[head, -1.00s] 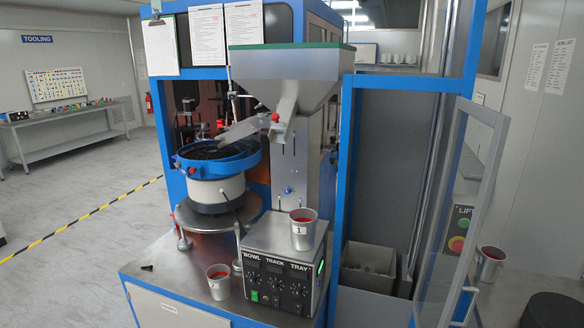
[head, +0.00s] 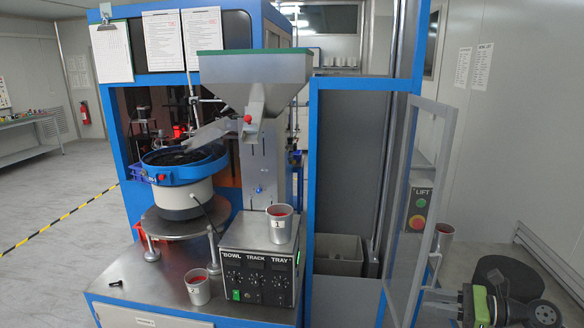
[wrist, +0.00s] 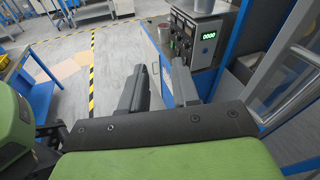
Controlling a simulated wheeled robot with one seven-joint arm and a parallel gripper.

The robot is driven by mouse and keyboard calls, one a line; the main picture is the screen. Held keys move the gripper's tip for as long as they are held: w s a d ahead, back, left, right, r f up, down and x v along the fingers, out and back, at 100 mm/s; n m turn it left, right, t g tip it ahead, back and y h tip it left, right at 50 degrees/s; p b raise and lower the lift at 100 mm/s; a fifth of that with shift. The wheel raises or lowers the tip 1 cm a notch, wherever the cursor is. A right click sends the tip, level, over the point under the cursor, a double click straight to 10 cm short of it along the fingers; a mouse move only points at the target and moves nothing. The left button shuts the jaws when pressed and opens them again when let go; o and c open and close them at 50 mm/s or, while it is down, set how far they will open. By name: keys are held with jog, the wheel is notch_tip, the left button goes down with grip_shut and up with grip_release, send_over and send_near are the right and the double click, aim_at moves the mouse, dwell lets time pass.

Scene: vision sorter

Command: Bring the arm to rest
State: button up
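My gripper (wrist: 156,72) shows in the wrist view with its two dark fingers apart and nothing between them. Beyond the fingers are the floor and the blue-framed machine. In the head view, a green and dark part of my arm (head: 482,306) shows at the lower right corner, in front of the glazed door. The fingers cannot be made out clearly there.
The sorter's control box (head: 258,278) carries one cup (head: 279,224); another cup (head: 197,288) stands on the bench beside it. Floor at left is clear, with a yellow-black line (head: 62,217).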

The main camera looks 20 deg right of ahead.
jog(key=w+a+r+n+g, duration=0.1)
jog(key=w+a+n+g, duration=0.25)
jog(key=a, duration=0.45)
jog(key=w+a+r+n+g, duration=0.2)
jog(key=w+a+n+g, duration=0.15)
jog(key=a, duration=0.35)
jog(key=s+a+n+g+h, duration=0.1)
jog(key=a+n+g+h, duration=0.4)
jog(key=a, duration=1)
jog(key=s+a+r+n+t+h, duration=0.1)
jog(key=s+a+r+n+h, duration=0.1)
jog(key=s+a+n+h, duration=0.3)
jog(key=s+a+r+n+t, duration=0.1)
jog(key=s+a+r+n, duration=0.1)
jog(key=s+r+n, duration=0.3)
jog(key=s+d+f+n+t+h, duration=0.1)
jog(key=s+f+n+t, duration=0.1)
jog(key=s, duration=1)
jog(key=shift+n+t, duration=0.9)
jog(key=shift+n, duration=0.1)
jog(key=shift+d+r, duration=0.1)
